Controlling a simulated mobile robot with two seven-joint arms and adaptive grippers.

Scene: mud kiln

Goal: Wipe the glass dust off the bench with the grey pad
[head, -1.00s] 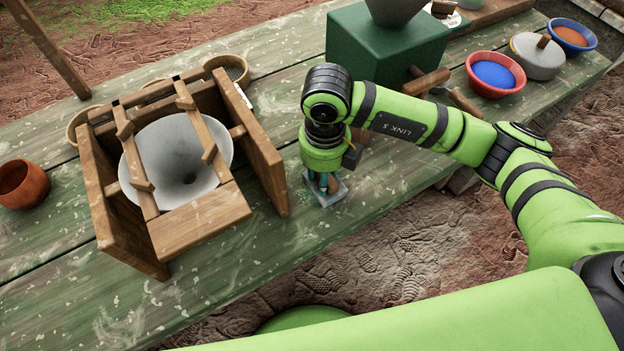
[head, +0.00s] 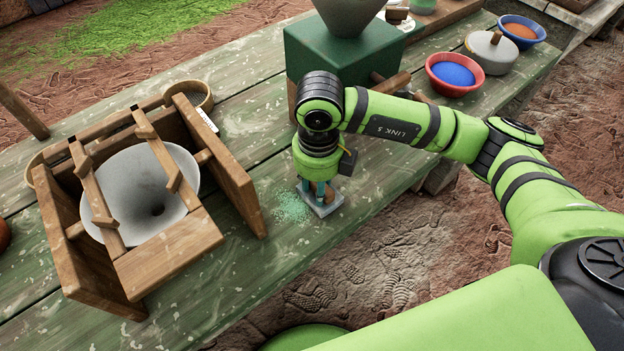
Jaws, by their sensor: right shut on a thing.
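The grey pad (head: 327,207) is a small flat square block with a brown grip on top. It is on or just above the green bench (head: 245,145), near its front edge. My right gripper (head: 322,190) points down and is shut on the grey pad's grip, which its fingers partly hide. Pale green glass dust (head: 289,208) lies in a speckled patch just left of the pad. The pad may cover part of it. My left gripper is out of view.
A wooden frame holding a white funnel (head: 155,180) stands left of the dust. A green box (head: 340,55) with a hopper stands behind my right gripper. A red bowl of blue powder (head: 453,75) and a blue bowl (head: 522,31) sit back right.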

